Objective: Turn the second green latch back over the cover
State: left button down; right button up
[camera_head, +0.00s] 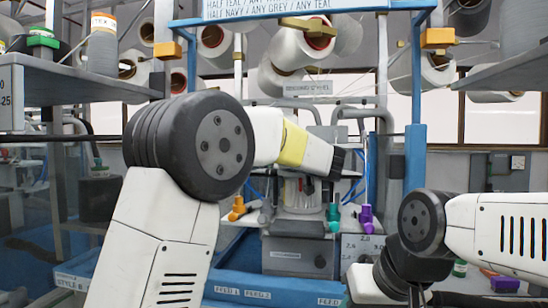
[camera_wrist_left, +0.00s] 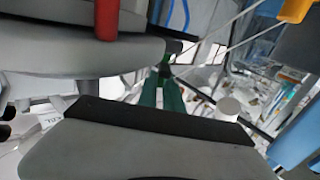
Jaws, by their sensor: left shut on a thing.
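My left arm reaches across to the machine at the back, and its gripper (camera_head: 338,164) is a dark end beside the frame, its fingers not clear there. In the left wrist view the two grey fingers of my left gripper (camera_wrist_left: 140,90) fill much of the picture. A dark green piece (camera_wrist_left: 173,95), likely a latch, shows between and beyond them. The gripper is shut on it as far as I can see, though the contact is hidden. I cannot make out the cover or tell which latch this is. My right arm is at the lower right; its fingertips are out of sight.
An orange piece (camera_head: 237,208), a green piece (camera_head: 333,216) and a purple piece (camera_head: 366,217) stand on the machine. A blue frame post (camera_head: 415,150) rises on the right. A red part (camera_wrist_left: 107,18) is close to the upper finger. Yarn cones (camera_head: 300,48) hang above.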

dwell(0.9)
pick_arm(q)
jog(key=c, duration=1.4)
grip_release()
jog(key=shift+s, duration=0.1)
jog(key=v, duration=0.7)
jog(key=shift+s+d, duration=0.2)
jog(key=shift+s, duration=0.1)
